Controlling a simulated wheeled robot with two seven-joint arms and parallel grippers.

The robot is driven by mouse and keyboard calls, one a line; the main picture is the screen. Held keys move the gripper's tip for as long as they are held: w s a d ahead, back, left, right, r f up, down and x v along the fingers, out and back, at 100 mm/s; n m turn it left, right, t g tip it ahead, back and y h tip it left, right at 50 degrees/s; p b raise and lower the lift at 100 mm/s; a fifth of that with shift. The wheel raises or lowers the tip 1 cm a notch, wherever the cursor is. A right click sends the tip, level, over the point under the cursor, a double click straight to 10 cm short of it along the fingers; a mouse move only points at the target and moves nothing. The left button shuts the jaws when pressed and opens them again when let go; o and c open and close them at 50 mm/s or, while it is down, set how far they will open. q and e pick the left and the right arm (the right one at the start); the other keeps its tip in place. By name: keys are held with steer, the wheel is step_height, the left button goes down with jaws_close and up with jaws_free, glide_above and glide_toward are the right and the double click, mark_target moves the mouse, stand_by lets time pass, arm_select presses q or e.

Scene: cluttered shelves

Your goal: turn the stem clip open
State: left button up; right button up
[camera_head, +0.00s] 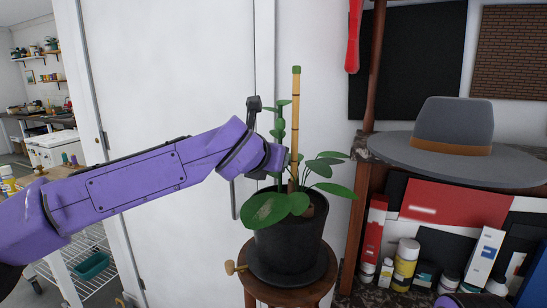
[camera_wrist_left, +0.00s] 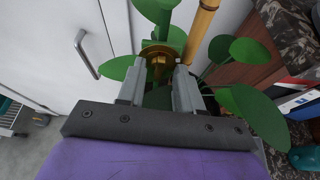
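A potted plant (camera_head: 288,245) in a black pot stands on a round wooden stool (camera_head: 290,290). A tan cane (camera_head: 296,110) rises from the pot beside the green stem (camera_head: 280,135). In the left wrist view the brass stem clip (camera_wrist_left: 160,62) sits in front of the stem, close to the cane (camera_wrist_left: 203,28). My left gripper (camera_wrist_left: 161,78) has one finger on each side of the clip's knob and appears shut on it. In the head view my left wrist hides the clip and most of the gripper.
Broad leaves (camera_head: 264,210) surround the stem. To the right, a shelf holds a grey hat (camera_head: 447,140) above boxes and bottles (camera_head: 405,262). A white door (camera_head: 170,70) with a handle (camera_wrist_left: 86,52) stands behind my left arm. A wooden knob (camera_head: 231,267) sticks out by the stool.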

arm_select(q)
steer(key=shift+r, duration=0.1)
steer(key=b+v, duration=0.3)
steer(key=v, duration=0.7)
steer(key=shift+s+a, duration=0.1)
steer(key=shift+s, duration=0.15)
